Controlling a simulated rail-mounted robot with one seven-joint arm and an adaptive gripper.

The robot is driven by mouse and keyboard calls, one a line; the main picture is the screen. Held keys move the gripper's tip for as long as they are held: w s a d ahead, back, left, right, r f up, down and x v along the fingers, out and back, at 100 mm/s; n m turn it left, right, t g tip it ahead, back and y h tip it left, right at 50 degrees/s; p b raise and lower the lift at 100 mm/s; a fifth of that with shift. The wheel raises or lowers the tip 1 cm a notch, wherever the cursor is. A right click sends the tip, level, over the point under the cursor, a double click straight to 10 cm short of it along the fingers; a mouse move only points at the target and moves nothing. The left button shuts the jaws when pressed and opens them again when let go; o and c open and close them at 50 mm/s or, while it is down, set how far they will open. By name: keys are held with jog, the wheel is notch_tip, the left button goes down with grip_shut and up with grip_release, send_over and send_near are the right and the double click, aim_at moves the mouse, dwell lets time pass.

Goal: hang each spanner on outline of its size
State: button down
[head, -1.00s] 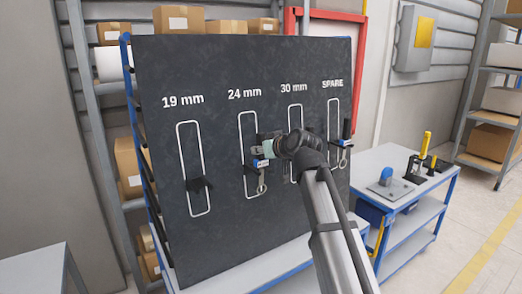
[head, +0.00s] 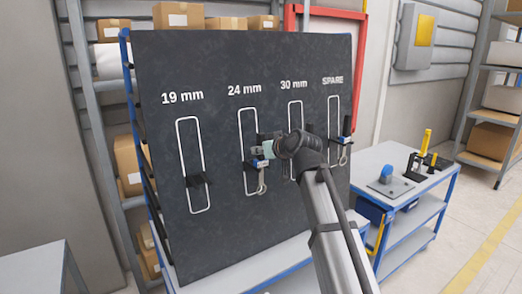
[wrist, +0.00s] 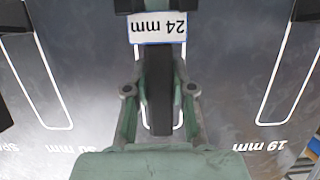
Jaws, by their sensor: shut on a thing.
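My gripper (head: 268,147) is at the 24 mm outline (head: 242,130) on the dark board (head: 220,75), shut on a spanner (head: 262,187). The spanner's tag reads "24 mm" upside down in the wrist view (wrist: 158,27). Its ring end hangs down near the bottom of that outline. Whether it rests on the black holder there cannot be told. Another spanner (head: 343,158) with a blue and white tag hangs at the SPARE outline (head: 334,100). The 19 mm outline (head: 180,150) holds only a black holder (head: 198,181). My gripper and arm partly hide the 30 mm outline (head: 291,115).
A blue-framed side table (head: 405,205) stands right of the board, with a blue-topped item (head: 386,174) and a black and yellow holder (head: 420,165) on it. Shelves with boxes stand behind and at the far right. The space before the board's left half is clear.

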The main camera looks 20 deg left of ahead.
jog(key=c, duration=0.9)
grip_release()
jog(key=shift+f, duration=0.1)
jog(key=v, duration=1.2)
